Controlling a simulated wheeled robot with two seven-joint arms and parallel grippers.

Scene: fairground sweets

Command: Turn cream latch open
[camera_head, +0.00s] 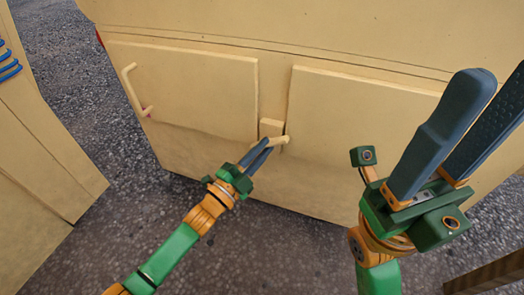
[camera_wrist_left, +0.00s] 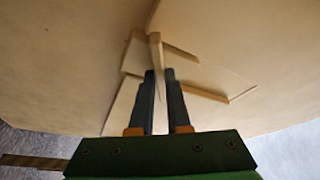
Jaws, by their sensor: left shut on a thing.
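The cream latch (camera_head: 281,140) is a small bar on a block between two cream door panels on the cabinet front. In the left wrist view the latch bar (camera_wrist_left: 155,50) runs down between the fingertips (camera_wrist_left: 159,76). My right gripper (camera_head: 485,105) is raised at the right of the head view, its dark fingers apart and nothing between them.
The left door panel (camera_head: 190,90) has a cream bar handle (camera_head: 131,88) at its left. The right door panel (camera_head: 345,115) looks closed. Another cream cabinet (camera_head: 35,150) stands at the left with blue hooks (camera_head: 9,68). Grey ground (camera_head: 270,240) lies clear in front.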

